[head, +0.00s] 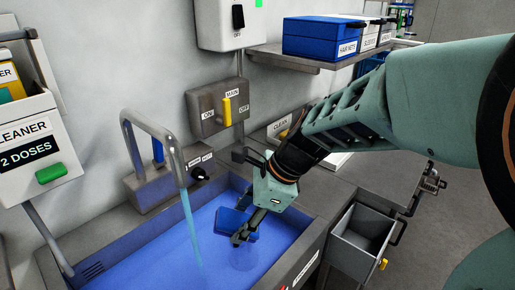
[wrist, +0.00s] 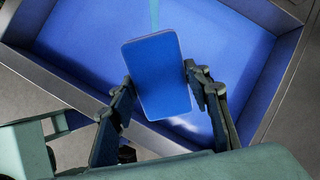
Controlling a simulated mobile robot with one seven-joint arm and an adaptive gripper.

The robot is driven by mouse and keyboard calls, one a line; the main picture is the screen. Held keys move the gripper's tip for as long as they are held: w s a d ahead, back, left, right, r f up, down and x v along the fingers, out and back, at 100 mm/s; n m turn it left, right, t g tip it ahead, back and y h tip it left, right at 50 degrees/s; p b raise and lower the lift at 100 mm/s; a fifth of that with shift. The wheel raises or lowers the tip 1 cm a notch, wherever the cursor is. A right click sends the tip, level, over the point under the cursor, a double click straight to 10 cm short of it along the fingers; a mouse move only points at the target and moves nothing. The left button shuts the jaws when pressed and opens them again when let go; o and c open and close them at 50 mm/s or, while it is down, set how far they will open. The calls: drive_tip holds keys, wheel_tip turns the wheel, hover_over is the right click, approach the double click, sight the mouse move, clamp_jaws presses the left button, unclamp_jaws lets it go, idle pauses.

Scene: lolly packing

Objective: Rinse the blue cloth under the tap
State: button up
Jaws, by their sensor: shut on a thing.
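The blue cloth (wrist: 158,75) is a flat dark-blue rectangle with rounded corners, held between the two fingers of my gripper (wrist: 160,95) in the wrist view. In the head view my gripper (head: 243,238) hangs over the right part of the blue-lit sink (head: 140,262), with the cloth (head: 234,222) at its fingers. The tap (head: 165,135) arches over the sink at the left, and a pale-blue stream of water (head: 192,235) falls from it. The stream is left of the cloth, apart from it in the head view. In the wrist view it (wrist: 155,14) shows beyond the cloth's far edge.
A wall switch box with a yellow lever (head: 227,108) is behind the sink. A white cleaner dispenser (head: 40,145) with a green button hangs at the left. A grey open bin (head: 362,240) is right of the sink. A shelf (head: 320,58) holds a blue box (head: 322,37).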

sight(230, 215)
drive_tip(key=a, duration=0.3)
drive_tip(key=shift+w+a+f+b, duration=0.25)
drive_tip(key=shift+w+f+b, duration=0.05)
drive_tip(key=shift+w+f, duration=0.1)
drive_tip(key=shift+w+a+f+p, duration=0.15)
drive_tip(key=shift+a+p, duration=0.05)
drive_tip(key=shift+a, duration=0.45)
drive_tip(key=shift+w+a+f+p, duration=0.1)
drive_tip(key=shift+w+a+p, duration=0.1)
drive_tip(key=shift+a, duration=0.5)
drive_tip(key=shift+w+a+f+p, duration=0.1)
drive_tip(key=shift+a+f+p, duration=0.1)
drive_tip(key=shift+a, duration=0.45)
drive_tip(key=shift+s+d, duration=0.3)
drive_tip(key=shift+d, duration=1)
drive_tip(key=shift+s+d, duration=0.3)
drive_tip(key=shift+d, duration=1)
drive_tip(key=shift+s+d, duration=0.3)
drive_tip(key=shift+d, duration=1)
drive_tip(key=shift+r, duration=0.1)
